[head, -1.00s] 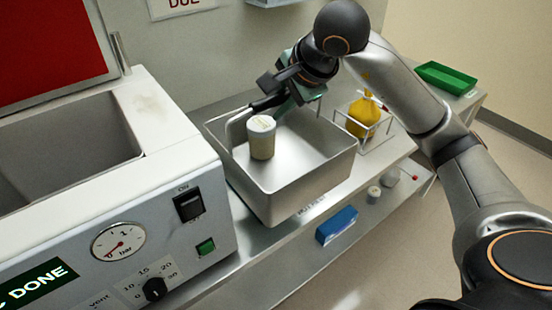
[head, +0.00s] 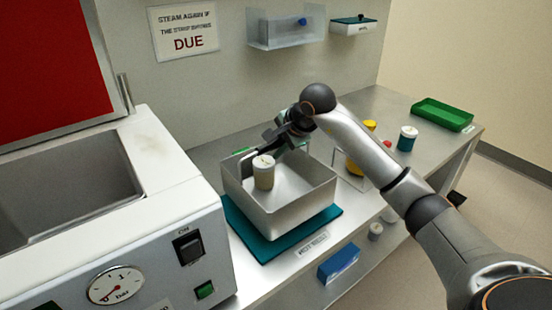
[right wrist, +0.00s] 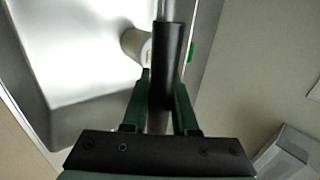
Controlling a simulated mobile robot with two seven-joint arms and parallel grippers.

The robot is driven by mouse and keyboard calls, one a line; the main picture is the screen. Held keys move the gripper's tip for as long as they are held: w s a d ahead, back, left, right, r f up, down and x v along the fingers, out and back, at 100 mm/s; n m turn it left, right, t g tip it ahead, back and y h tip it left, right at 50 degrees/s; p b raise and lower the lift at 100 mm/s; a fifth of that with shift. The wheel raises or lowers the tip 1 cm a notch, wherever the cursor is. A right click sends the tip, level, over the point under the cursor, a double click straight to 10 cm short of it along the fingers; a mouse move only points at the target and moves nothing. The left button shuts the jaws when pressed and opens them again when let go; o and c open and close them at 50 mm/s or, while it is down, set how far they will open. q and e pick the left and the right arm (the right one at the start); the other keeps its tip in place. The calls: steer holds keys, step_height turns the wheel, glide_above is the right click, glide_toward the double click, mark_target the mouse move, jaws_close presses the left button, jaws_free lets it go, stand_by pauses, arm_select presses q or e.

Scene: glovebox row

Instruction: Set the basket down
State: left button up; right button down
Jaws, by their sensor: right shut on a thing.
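The basket (head: 296,212) is a square, open metal bin with a handle. It is upright over a teal mat (head: 257,245) on the steel counter, left of centre in the head view. I cannot tell whether its bottom touches the mat. A pale lidded jar (head: 263,177) stands inside it, partly showing in the right wrist view (right wrist: 134,44). My right gripper (head: 268,146) is at the basket's far side. In the right wrist view, its green fingers (right wrist: 161,100) are shut on the handle's black grip (right wrist: 166,65). My left gripper is out of view.
The autoclave (head: 160,170) with its red lid open stands close on the left. Right of the basket are a wire rack (head: 345,168) with a yellow item, a teal jar (head: 407,138) and a green tray (head: 442,115). A blue box (head: 339,263) is below the counter's front.

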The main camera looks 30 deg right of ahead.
mark_target(272, 163)
steer(key=shift+w+d+f, duration=0.1)
steer(key=shift+w+f, duration=0.05)
steer(key=shift+f, duration=0.7)
steer(key=shift+w+d+f, duration=0.1)
steer(key=shift+w+f, duration=0.05)
steer(key=shift+f, duration=0.8)
steer(key=c, duration=0.7)
jaws_free()
steer(key=shift+f, duration=0.1)
steer(key=shift+a, duration=0.1)
steer(key=shift+s+r, duration=0.15)
steer(key=shift+r, duration=0.15)
steer(key=v, duration=1.1)
steer(key=shift+s+r, duration=0.2)
